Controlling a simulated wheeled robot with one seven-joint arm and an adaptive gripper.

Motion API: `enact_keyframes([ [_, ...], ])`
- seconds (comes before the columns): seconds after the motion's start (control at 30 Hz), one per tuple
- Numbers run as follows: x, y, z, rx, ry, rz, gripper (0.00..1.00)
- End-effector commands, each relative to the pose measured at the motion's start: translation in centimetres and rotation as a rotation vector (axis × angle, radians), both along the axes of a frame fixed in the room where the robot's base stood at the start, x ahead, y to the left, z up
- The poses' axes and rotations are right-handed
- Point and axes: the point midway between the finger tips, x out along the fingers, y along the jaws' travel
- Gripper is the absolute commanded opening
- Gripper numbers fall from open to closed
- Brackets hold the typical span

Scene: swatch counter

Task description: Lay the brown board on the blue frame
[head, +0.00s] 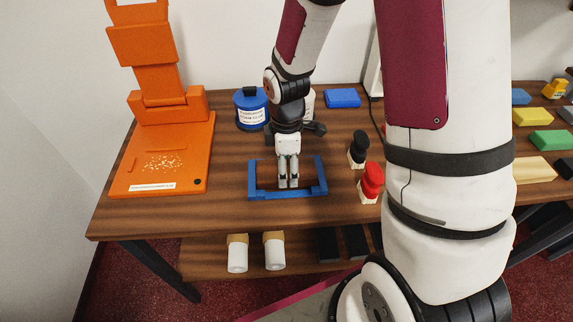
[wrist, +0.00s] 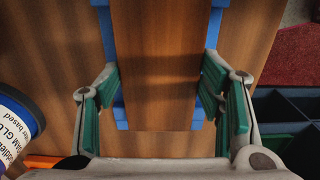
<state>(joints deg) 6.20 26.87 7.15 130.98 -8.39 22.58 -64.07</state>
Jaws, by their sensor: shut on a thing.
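The blue frame (head: 318,190) lies on the wooden counter in the head view, with my gripper (head: 288,184) pointing down into its middle. In the wrist view the brown board (wrist: 160,60) runs up the middle between the green-padded fingers of my gripper (wrist: 160,88), which is shut on it. Blue strips of the frame (wrist: 213,75) show past both long sides of the board, so the board covers part of the frame. I cannot tell whether the board touches the frame or is held just above it. In the head view I cannot make out the board against the similar-coloured wood.
An orange stand (head: 160,155) is at the left. A blue-lidded tub (head: 251,108) and a blue block (head: 342,98) stand behind. The counter in front of the frame is clear.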

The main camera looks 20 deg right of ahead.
Motion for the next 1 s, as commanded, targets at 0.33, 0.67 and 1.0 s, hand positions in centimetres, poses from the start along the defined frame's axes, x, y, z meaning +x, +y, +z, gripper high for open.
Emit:
enact_keyframes([
  [0.33, 0.02, -0.01, -0.12, 0.000, 0.000, 0.000, 0.28],
  [0.67, 0.03, -0.01, -0.49, 0.000, -0.001, 0.000, 0.28],
  [1.0, 0.02, -0.01, -0.59, 0.000, -0.001, 0.000, 0.85],
])
